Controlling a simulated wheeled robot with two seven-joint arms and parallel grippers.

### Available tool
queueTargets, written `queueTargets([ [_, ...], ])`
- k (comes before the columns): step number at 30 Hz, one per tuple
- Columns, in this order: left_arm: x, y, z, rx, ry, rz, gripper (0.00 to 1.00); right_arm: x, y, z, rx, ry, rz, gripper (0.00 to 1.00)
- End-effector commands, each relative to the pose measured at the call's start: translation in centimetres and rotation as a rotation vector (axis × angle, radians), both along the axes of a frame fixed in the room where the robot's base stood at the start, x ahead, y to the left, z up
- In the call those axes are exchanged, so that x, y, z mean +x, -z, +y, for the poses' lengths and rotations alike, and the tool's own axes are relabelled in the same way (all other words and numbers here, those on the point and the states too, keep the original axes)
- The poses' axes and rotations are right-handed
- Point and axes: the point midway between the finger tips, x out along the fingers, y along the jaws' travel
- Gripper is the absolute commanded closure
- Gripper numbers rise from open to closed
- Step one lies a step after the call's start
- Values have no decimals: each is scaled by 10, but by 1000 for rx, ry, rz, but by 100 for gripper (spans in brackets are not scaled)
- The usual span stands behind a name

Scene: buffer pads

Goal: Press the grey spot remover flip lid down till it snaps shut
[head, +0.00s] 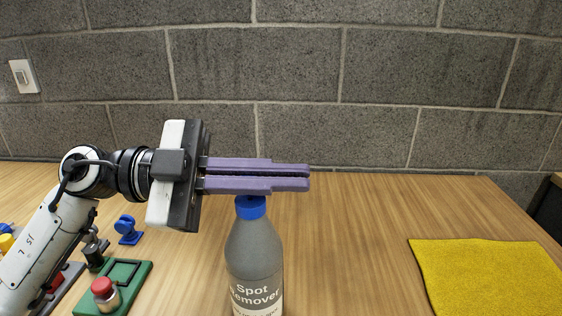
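The grey spot remover bottle (254,258) stands upright on the table in the head view, its lower end cut off by the frame. Its blue cap (250,208) is on top, with the upper part hidden behind my fingers, so I cannot tell how far the flip lid is open. My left gripper (309,177) lies level across the top of the cap, its purple fingers pointing right. The fingers are together with only a thin dark line between them and hold nothing. I cannot tell whether they touch the cap. My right gripper is not in view.
A yellow cloth (490,278) lies at the right. At the lower left are a green plate with a red-topped button (103,291), a blue part (128,230) and other small devices. The wood table (350,240) is clear between bottle and cloth. A block wall stands behind.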

Motion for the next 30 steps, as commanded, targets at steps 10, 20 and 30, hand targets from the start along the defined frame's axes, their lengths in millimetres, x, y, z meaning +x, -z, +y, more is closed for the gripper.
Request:
queueTargets([
  [10, -7, 7, 0, 3, -1, -208, 100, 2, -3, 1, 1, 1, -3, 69],
  [20, -9, 9, 0, 5, 0, -282, 100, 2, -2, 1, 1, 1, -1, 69],
  [30, -9, 9, 0, 4, 0, -283, 100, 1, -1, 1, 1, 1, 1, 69],
])
